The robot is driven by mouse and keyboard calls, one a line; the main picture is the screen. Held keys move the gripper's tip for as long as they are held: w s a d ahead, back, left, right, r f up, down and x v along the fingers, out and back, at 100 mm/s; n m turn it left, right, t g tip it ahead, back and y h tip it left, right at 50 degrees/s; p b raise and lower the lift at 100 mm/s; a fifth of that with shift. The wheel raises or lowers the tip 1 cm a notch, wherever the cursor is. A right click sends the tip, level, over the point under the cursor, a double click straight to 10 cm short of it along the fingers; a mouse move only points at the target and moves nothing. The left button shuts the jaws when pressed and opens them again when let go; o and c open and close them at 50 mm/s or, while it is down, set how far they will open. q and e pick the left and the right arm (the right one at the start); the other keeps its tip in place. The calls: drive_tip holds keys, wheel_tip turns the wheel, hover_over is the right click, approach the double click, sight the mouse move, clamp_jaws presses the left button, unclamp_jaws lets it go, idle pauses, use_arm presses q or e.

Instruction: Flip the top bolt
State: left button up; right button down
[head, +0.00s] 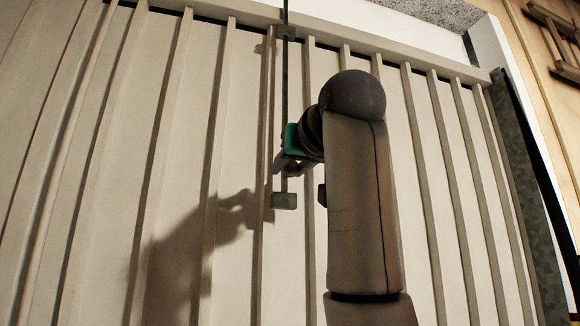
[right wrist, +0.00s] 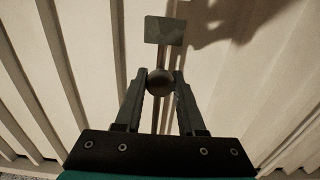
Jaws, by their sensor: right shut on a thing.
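The top bolt (head: 285,80) is a thin dark vertical rod on the cream ribbed door (head: 185,110). It passes a small bracket (head: 286,32) near the door's top edge and reaches down to a lower grey block (head: 284,201). My right gripper (head: 282,167) is at the rod just above that block. In the right wrist view, my right gripper (right wrist: 160,82) is shut on the bolt's round dark knob (right wrist: 160,84), with a fingertip on each side. The grey block (right wrist: 165,30) shows beyond the fingertips. My left gripper is not in view.
My right arm covers the door's middle right. A dark post (head: 532,190) stands along the door's right edge, and a wooden wall (head: 550,60) is beyond it. Ribs run up the door. The left side of the door is clear apart from my arm's shadow.

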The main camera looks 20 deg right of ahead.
wheel_tip(320, 180, down, 4)
drive_tip(key=b, duration=0.4)
drive_tip(key=shift+w+f, duration=0.1)
drive_tip(key=shift+f, duration=0.15)
drive_tip(key=c, duration=0.5)
unclamp_jaws()
drive_tip(key=shift+r, duration=0.1)
drive_tip(key=b, duration=0.8)
approach(285, 195)
drive_tip(key=s, duration=0.7)
drive_tip(key=shift+s+d+b, duration=0.2)
drive_tip(key=shift+s+b, duration=0.3)
drive_tip(key=shift+b, duration=0.1)
